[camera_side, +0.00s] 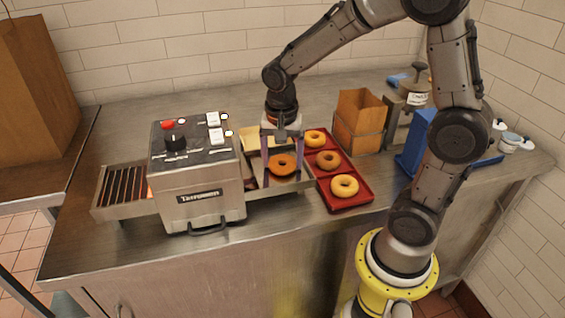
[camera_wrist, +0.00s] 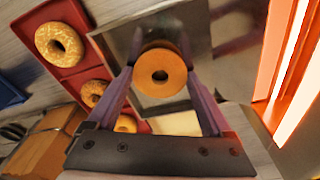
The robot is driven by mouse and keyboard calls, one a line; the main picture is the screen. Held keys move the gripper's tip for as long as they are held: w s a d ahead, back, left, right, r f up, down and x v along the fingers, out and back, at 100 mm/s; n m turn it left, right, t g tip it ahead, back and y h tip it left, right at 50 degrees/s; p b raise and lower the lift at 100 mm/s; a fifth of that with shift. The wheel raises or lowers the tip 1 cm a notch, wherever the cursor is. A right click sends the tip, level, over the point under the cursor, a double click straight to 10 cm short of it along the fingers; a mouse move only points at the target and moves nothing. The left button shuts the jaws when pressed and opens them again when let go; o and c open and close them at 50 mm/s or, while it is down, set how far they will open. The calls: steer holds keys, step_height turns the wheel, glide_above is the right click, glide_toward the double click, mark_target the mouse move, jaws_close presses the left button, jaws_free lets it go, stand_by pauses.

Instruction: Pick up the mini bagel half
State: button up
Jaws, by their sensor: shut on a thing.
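The mini bagel half (camera_side: 283,164) is a browned orange ring at the metal tray on the right end of the toaster. In the wrist view the bagel half (camera_wrist: 160,75) sits between the two purple fingers, its round face toward the camera. My gripper (camera_side: 283,170) points down over the tray and is shut on the bagel half; in the wrist view the fingers (camera_wrist: 160,72) touch its left and right edges. I cannot tell whether the bagel half is clear of the tray surface (camera_wrist: 205,35).
The steel toaster (camera_side: 198,190) stands left of my gripper, its opening glowing orange in the wrist view (camera_wrist: 292,60). A red tray (camera_side: 338,207) with three bagels lies close on the right. A brown paper bag (camera_side: 358,120) and a blue holder (camera_side: 413,143) stand further right.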

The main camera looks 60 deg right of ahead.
steer(key=shift+r, duration=0.55)
step_height(320, 180, up, 2)
steer(key=shift+r, duration=0.15)
steer(key=s+a+r, duration=0.3)
steer(key=s+r, duration=0.6)
steer(key=s, duration=0.4)
steer(key=shift+s+r, duration=0.3)
steer(key=shift+s, duration=0.1)
steer(key=shift+d, duration=0.1)
